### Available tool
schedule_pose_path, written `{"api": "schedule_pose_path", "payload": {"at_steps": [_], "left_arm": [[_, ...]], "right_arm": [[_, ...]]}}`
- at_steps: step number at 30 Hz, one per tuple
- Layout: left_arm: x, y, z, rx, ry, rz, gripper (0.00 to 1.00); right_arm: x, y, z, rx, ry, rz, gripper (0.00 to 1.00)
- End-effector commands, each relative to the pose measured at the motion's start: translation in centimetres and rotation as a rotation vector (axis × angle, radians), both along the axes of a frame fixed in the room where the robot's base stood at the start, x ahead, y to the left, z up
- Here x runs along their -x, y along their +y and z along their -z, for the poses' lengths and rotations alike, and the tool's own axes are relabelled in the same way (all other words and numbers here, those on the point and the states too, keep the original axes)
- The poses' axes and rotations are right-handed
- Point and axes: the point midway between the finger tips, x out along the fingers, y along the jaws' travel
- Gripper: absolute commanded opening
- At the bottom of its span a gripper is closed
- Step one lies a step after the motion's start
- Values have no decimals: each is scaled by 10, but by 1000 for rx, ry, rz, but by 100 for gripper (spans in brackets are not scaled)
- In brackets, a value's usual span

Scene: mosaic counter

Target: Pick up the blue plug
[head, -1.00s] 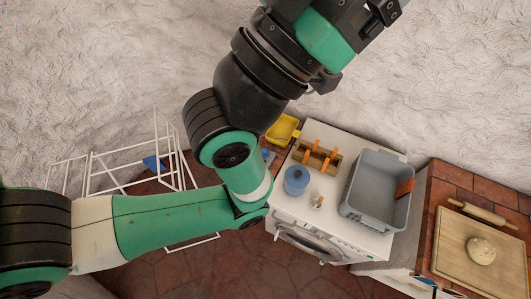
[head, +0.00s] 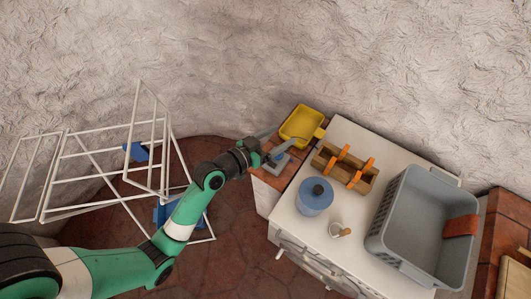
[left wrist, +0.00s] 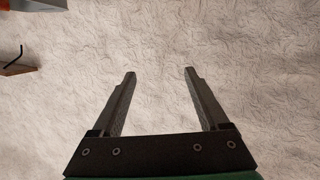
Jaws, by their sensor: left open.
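A small blue piece (head: 276,157) lies at a grey fitting on the brown counter, just right of my left gripper; it may be the blue plug, but it is too small to be sure. My left gripper (head: 262,156) is at the near-left of that counter in the head view, its fingers hard to make out there. In the left wrist view my left gripper (left wrist: 158,73) is open, with nothing between its fingers and only the rough pale wall behind. No plug shows in the left wrist view. My right gripper is not in view.
A yellow tray (head: 302,124) sits behind the fitting. A white wire rack (head: 85,180) stands left.

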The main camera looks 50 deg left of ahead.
Motion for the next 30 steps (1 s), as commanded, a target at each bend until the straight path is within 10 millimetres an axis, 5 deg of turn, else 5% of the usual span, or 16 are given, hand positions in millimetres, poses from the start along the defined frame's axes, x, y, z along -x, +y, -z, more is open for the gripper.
{"api": "schedule_pose_path", "payload": {"at_steps": [1,3,6,13,22,30], "left_arm": [[21,9,71,30,70,-31,78],[45,17,122,55,137,-69,78],[63,26,151,70,174,-102,78],[60,31,150,70,174,-114,78],[12,35,171,70,174,-111,78],[0,36,175,69,173,-113,78]], "right_arm": [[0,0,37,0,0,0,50],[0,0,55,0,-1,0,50],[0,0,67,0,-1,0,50],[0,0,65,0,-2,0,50],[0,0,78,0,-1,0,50],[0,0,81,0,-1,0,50]]}}
